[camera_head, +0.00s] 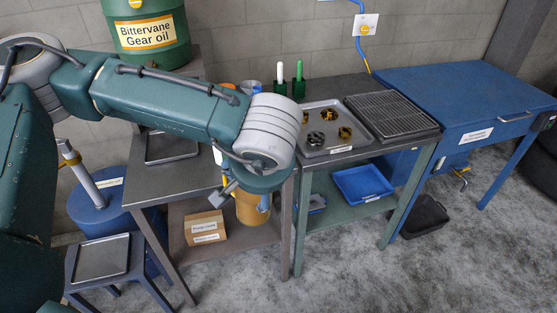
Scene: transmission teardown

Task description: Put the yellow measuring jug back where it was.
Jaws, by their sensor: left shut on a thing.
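My left arm reaches in from the left, and its left gripper (245,192) points down at the front of the grey bench. It is shut on the yellow measuring jug (249,213), whose orange-yellow body shows below the wrist. The jug's upper part is mostly hidden by my wrist and fingers. The jug appears in front of the bench's right part, above the level of the lower shelf; I cannot tell its exact distance from the bench edge. My right gripper is not in view.
The grey bench (150,190) has an empty metal tray (171,147) and, below, a cardboard box (206,228). A parts tray (313,148) and black grate (393,114) fill the green bench. A blue tray (361,184) lies beneath. A stool (140,258) stands at lower left.

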